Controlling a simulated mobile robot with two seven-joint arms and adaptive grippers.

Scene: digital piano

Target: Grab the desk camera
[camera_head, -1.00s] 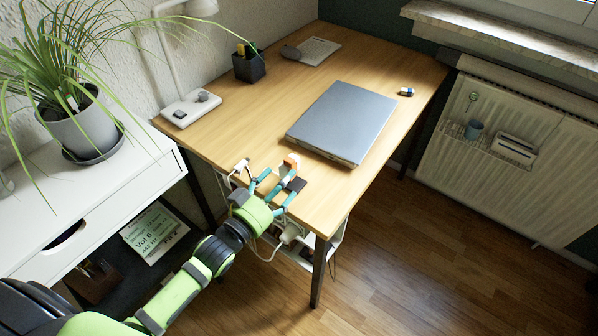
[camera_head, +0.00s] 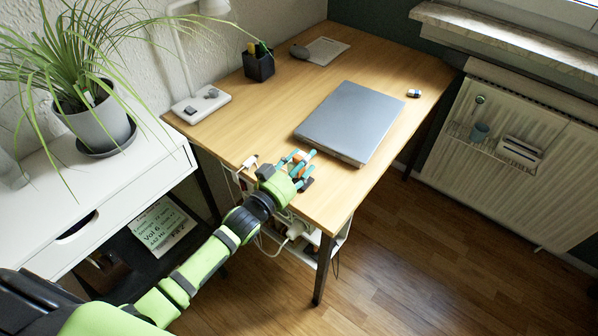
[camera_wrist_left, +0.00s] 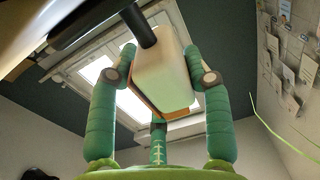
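The desk camera (camera_head: 302,161), a small white and orange block, is at the desk's front edge in the head view, partly hidden by my fingers. In the left wrist view the desk camera (camera_wrist_left: 164,72) lies between my fingers, with a dark stem at its top. My left gripper (camera_head: 299,169) is at the desk camera, its teal fingers spread around it. In the left wrist view the left gripper (camera_wrist_left: 160,78) has a finger on each side and one below; firm contact cannot be made out. My right gripper is not in view.
A closed laptop (camera_head: 350,122) lies just behind the desk camera on the wooden desk (camera_head: 240,130). A white plug (camera_head: 250,162) is to the left.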

